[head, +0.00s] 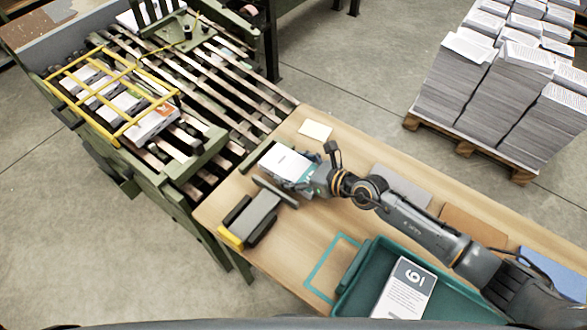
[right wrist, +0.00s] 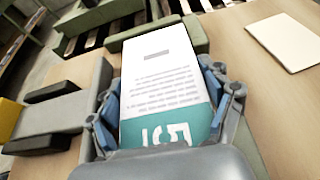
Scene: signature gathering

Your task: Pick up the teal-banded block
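The teal-banded block (head: 284,161), a stack of white printed sheets, is at the left part of the wooden table. In the right wrist view the block (right wrist: 160,80) shows a white printed top and a teal band with a white 5 at the near end. My right gripper (head: 311,179) reaches it from the right; in the wrist view its blue pads (right wrist: 163,95) press against both sides of the block. Whether the block's underside touches the table is hidden. My left gripper is not in view.
A grey fixture with black pads and a yellow end (head: 252,214) stands close beside the block. A teal tray (head: 352,292) holds a block marked 6. A cream pad (head: 315,130) lies behind. A slatted conveyor (head: 215,75) with a yellow frame (head: 122,127) is at left.

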